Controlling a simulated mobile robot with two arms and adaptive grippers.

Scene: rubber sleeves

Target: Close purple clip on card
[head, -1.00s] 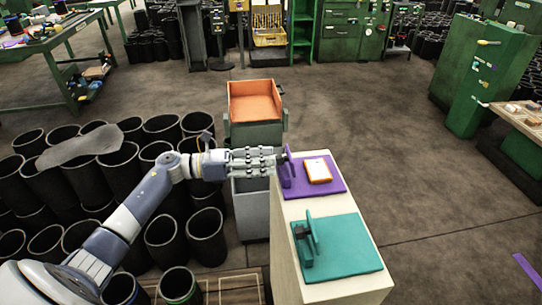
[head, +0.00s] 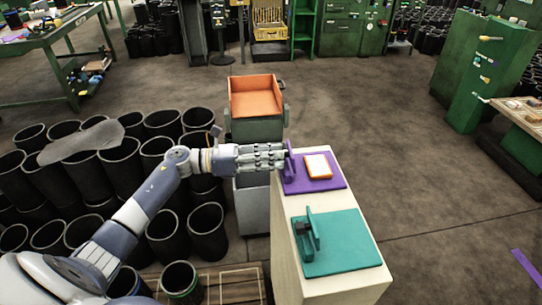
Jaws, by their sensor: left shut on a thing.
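A purple clip (head: 290,160) stands upright at the left edge of a purple base plate (head: 325,184) on a pale narrow stand. A card (head: 318,166), white with an orange border, lies flat on that plate, to the right of the clip. My left gripper (head: 283,156) reaches in from the left and is shut on the purple clip; its fingers partly hide the clip. I cannot tell whether the clip touches the card. My right gripper is not in view.
A teal plate (head: 345,256) with a teal upright clip (head: 313,230) sits nearer on the same stand (head: 318,291). An orange-lined bin (head: 254,98) stands behind my arm. Several black rubber sleeves (head: 207,232) crowd the left floor.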

